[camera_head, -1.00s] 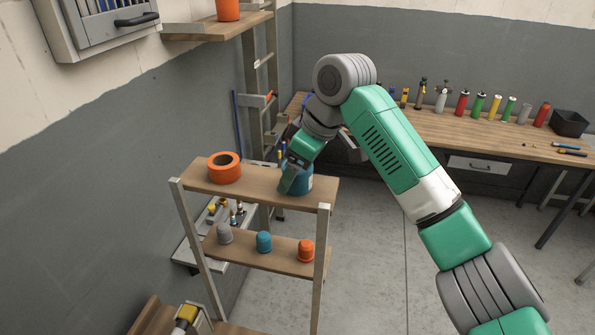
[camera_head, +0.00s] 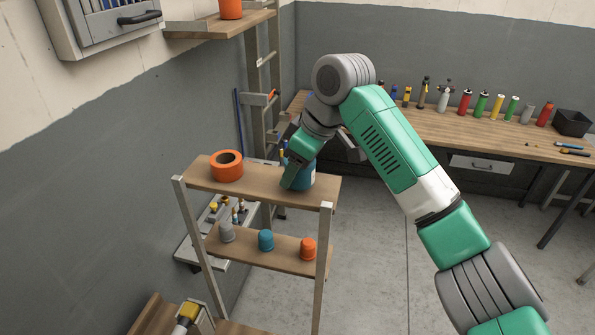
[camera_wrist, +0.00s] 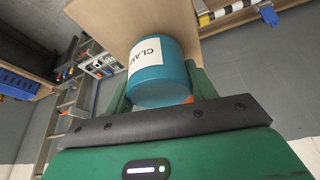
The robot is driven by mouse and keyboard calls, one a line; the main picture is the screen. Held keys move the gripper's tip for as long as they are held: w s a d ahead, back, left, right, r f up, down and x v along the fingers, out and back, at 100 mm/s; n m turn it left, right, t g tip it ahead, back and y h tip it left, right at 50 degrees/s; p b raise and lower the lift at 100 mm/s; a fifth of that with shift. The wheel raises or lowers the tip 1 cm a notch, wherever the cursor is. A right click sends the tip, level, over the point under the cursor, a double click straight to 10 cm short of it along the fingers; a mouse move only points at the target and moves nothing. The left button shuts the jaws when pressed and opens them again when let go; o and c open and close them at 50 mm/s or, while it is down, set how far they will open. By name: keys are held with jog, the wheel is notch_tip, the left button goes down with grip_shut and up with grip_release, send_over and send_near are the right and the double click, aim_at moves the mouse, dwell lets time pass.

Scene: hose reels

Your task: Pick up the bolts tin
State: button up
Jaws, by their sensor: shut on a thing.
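A blue tin (camera_wrist: 160,85) with a white label reading "CLAM", the rest cut off, is between the two green fingers of my gripper (camera_wrist: 161,92) in the wrist view. My gripper is shut on it. In the head view, my gripper (camera_head: 293,177) is at the right end of the top shelf, and the blue tin (camera_head: 307,176) shows partly behind it. I cannot tell whether the tin touches the shelf. No label reading "bolts" is legible in either view.
An orange ring-shaped object (camera_head: 227,166) sits on the top shelf (camera_head: 255,187), left of the gripper. Grey (camera_head: 226,232), blue (camera_head: 266,240) and orange (camera_head: 308,249) caps stand on the lower shelf. A workbench (camera_head: 450,127) with several bottles stands behind. The floor (camera_head: 375,265) right of the shelf is clear.

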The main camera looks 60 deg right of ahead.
notch_tip(320, 180, up, 2)
jog(key=shift+r+b, duration=0.15)
jog(key=shift+b, duration=0.15)
jog(key=s+a+r+b, duration=0.1)
jog(key=s+a, duration=0.1)
jog(key=s, duration=0.5)
jog(key=s+a+b, duration=0.1)
jog(key=s+a, duration=0.2)
jog(key=s, duration=0.5)
jog(key=shift+a+r, duration=0.2)
jog(key=shift+r, duration=0.15)
